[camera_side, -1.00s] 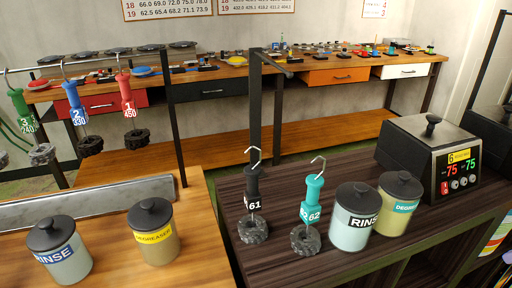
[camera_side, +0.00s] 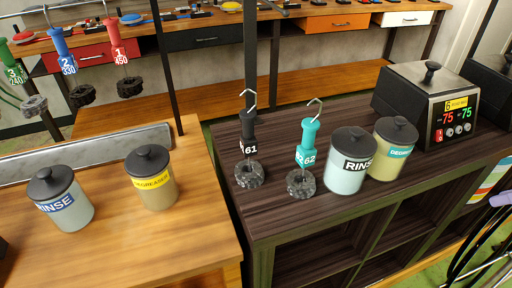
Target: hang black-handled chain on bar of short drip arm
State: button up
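The black-handled chain (camera_side: 248,142), marked 61, stands on the dark wood cabinet top, its handle upright, a wire hook at the top and a dark coiled chain at the base. A black upright post (camera_side: 251,60) rises behind it and appears to belong to the short drip arm. The post's top is cut off by the upper picture edge, and only a dark end piece, perhaps the bar's tip (camera_side: 285,10), shows there. The chain's hook is apart from that piece and well below it. My gripper is not in view.
A teal-handled chain (camera_side: 306,155), marked 62, stands close right of the black one. Rinse (camera_side: 350,172) and degreaser (camera_side: 394,150) jars and a wax heater (camera_side: 433,105) stand further right. Red, blue and green-handled chains hang at left. Another rinse jar (camera_side: 60,200) stands on the left bench.

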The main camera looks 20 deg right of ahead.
aim_at(252, 126)
jog(key=o, duration=0.6)
notch_tip(252, 126, up, 12)
jog(key=shift+r, duration=0.25)
jog(key=w+a+r+n+t+y, duration=0.1)
jog(key=w+a+n+t+y, duration=0.25)
jog(key=w+a, duration=0.9)
jog(key=w+a+r+n+t+y, duration=0.15)
jog(key=w+a+t+y, duration=0.3)
jog(key=w+a, duration=0.75)
jog(key=a+f+t+h, duration=0.1)
jog(key=a+f, duration=0.2)
jog(key=f, duration=0.4)
jog(key=a+f+t+h, duration=0.1)
jog(key=a+f, duration=0.2)
jog(key=f, duration=0.4)
jog(key=shift+m, duration=0.3)
jog(key=shift+a+x, duration=0.2)
jog(key=shift+x, duration=2.05)
jog(key=shift+a+x, duration=0.15)
jog(key=shift+x, duration=2.1)
